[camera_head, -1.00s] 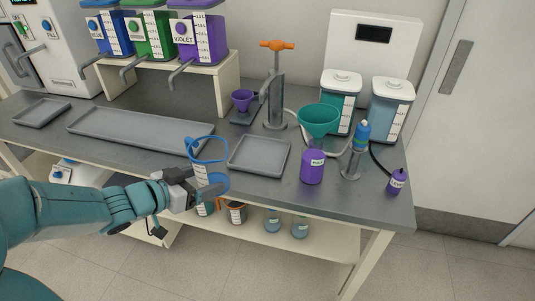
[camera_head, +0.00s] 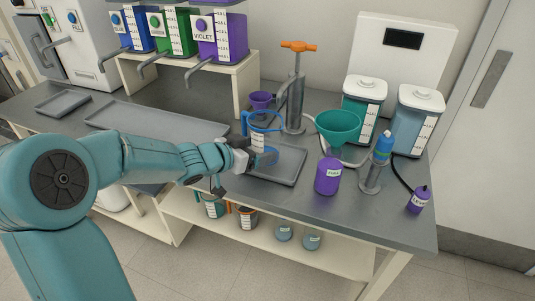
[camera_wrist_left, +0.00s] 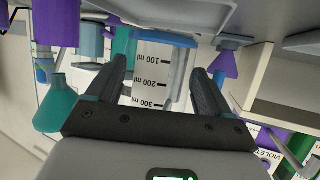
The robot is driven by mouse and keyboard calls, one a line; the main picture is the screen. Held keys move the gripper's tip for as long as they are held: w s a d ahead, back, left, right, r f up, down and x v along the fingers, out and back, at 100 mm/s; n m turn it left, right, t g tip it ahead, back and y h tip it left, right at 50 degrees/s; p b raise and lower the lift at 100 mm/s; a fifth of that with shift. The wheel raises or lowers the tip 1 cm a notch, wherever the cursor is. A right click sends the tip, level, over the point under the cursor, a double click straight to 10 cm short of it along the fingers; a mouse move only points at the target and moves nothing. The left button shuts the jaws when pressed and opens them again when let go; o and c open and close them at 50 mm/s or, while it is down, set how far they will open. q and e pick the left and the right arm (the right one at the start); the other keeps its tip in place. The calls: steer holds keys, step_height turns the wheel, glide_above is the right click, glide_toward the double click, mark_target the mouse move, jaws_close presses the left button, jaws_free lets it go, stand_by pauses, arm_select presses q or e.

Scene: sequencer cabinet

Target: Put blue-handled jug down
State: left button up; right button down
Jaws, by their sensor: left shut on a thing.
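The blue-handled jug (camera_head: 259,122) is clear, with a blue rim, a blue handle and dark volume marks. It stands roughly upright over the left part of the small grey tray (camera_head: 288,176). I cannot tell whether its base touches the tray. My left gripper (camera_head: 243,150) is shut on the jug from the near left side. In the left wrist view the jug (camera_wrist_left: 160,72) shows upside down between the two dark fingers (camera_wrist_left: 158,88), with its marks visible. My right gripper is not in view.
A purple bottle (camera_head: 328,176), a teal funnel (camera_head: 338,122) and a blue-capped bottle on a stand (camera_head: 382,150) are right of the tray. An orange-handled pump (camera_head: 296,90) and a purple funnel (camera_head: 261,99) stand behind. A long grey tray (camera_head: 150,117) lies to the left.

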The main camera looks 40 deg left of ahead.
arm_select(q)
steer(key=w, duration=0.3)
steer(key=shift+d, duration=0.3)
steer(key=shift+w+d, duration=0.1)
steer(key=shift+w, duration=0.45)
step_height(320, 180, down, 4)
steer(key=shift+r+b, duration=0.25)
steer(key=shift+b, duration=0.75)
steer(key=shift+f, duration=0.15)
steer(key=shift+s, duration=0.15)
steer(key=o, duration=1.3)
steer(key=shift+f, duration=0.1)
steer(key=shift+r, duration=0.4)
steer(key=p+v, duration=0.3)
steer(key=v, duration=0.8)
steer(key=shift+s+r, duration=0.1)
steer(key=shift+s, duration=0.25)
